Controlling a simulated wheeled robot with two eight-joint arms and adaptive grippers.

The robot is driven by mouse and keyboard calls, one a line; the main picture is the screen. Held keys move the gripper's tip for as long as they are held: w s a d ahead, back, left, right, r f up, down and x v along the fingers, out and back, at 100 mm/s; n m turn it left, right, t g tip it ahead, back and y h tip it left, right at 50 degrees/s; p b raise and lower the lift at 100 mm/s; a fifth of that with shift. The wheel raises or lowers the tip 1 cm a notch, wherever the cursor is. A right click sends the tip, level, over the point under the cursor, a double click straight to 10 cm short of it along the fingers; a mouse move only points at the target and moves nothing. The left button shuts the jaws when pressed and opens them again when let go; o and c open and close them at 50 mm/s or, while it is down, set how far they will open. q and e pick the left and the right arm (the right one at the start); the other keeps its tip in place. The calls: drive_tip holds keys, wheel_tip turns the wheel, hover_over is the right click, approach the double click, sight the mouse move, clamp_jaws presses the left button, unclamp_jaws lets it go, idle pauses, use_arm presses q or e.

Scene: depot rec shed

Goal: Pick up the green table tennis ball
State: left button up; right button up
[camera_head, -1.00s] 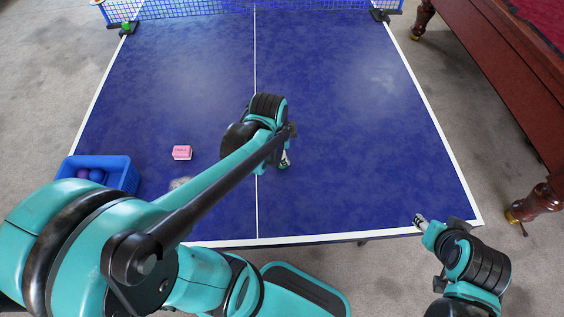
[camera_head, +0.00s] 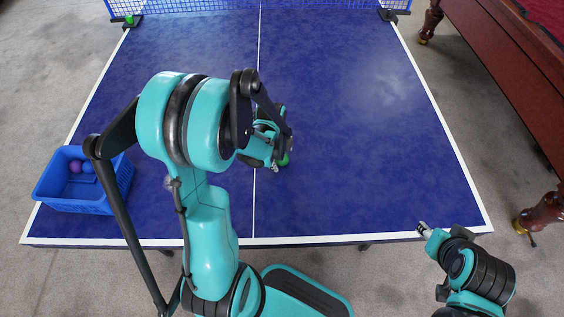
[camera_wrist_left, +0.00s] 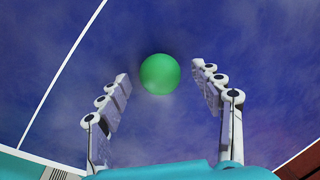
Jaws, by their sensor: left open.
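The green table tennis ball (camera_wrist_left: 160,74) sits on the blue table in the left wrist view. My left gripper (camera_wrist_left: 162,76) is open, its fingertips on either side of the ball with a gap to each; whether they are level with it in depth I cannot tell.
A blue basket (camera_head: 75,206) with purple and blue balls stands at the near left table corner. A net (camera_head: 240,8) crosses the far end, with a small green object (camera_head: 129,19) by its left post. The table's right half (camera_head: 370,150) is clear.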

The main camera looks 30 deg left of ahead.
use_arm(q)
drive_tip(key=shift+w+f, duration=0.1)
drive_tip(key=shift+f, duration=0.25)
drive_tip(key=shift+r, duration=0.15)
drive_tip(key=shift+c, duration=0.4)
drive_tip(key=c, duration=0.9)
drive_tip(key=shift+c, duration=0.2)
drive_tip(key=shift+r, duration=0.1)
